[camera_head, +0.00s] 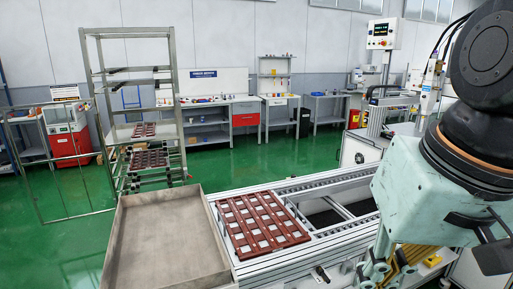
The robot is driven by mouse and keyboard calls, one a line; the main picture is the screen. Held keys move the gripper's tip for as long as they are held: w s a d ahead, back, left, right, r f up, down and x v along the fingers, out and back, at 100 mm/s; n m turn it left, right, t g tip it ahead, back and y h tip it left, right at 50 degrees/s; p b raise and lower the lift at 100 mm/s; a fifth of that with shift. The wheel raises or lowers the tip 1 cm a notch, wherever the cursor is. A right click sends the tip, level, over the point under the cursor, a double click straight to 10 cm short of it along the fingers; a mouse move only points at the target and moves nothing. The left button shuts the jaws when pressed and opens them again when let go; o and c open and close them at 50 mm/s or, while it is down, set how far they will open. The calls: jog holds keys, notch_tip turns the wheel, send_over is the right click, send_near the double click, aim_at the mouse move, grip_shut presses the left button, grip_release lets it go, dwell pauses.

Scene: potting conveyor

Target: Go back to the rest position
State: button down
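My arm (425,185) fills the right side of the view, with a dark joint above and a pale teal housing below. What appears to be the upper linkage of my gripper (385,272) shows at the bottom edge, in front of the conveyor. Its fingertips are cut off by the frame, so I cannot see whether it is open or holds anything. A reddish-brown tray (262,222) with pale square cells lies on the conveyor (335,187), to the left of my gripper and apart from it.
An empty grey metal tray (165,238) stands left of the conveyor. Behind it is a metal rack (178,90) with brown trays on its shelves. A control screen (381,34) stands at the back right. Workbenches (218,112) line the wall, with open green floor in front.

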jog(key=s+d+t+h, duration=0.1)
jog(key=s+d, duration=0.2)
jog(key=s, duration=0.2)
jog(key=shift+s+d+r+n, duration=0.25)
jog(key=shift+d+r+n, duration=0.1)
jog(key=shift+r+n, duration=0.1)
